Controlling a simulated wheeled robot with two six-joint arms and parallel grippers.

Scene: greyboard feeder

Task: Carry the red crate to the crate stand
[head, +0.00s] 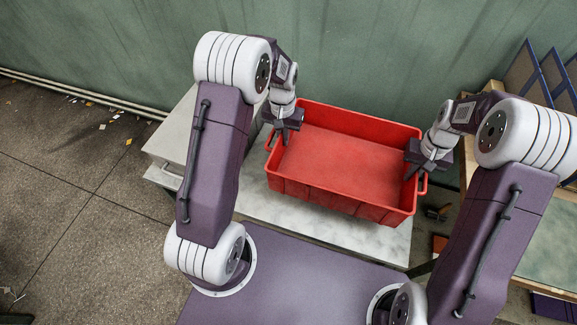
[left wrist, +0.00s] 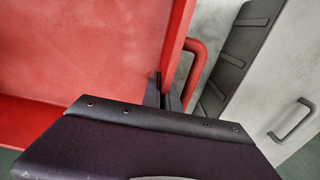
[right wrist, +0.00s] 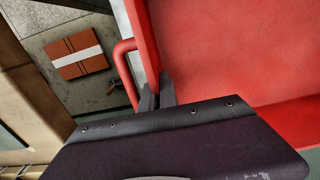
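The red crate (head: 345,192) is upright and empty, at or just above a white marbled surface (head: 300,214); I cannot tell if its base touches. My left gripper (head: 281,140) is at the crate's left end wall. In the left wrist view its fingers (left wrist: 165,94) straddle the wall beside the red handle (left wrist: 197,72). My right gripper (head: 416,172) is at the right end wall. In the right wrist view its fingers (right wrist: 157,92) straddle that wall beside the other handle (right wrist: 122,64). Both look closed on the wall. I cannot identify the crate stand.
A pale grey box (head: 172,142) with a handle stands left of the crate, close to my left gripper. A wooden-edged bench (head: 555,235) with blue-edged panels (head: 524,72) is at the right. A green wall is behind. Open floor (head: 75,190) lies at the left.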

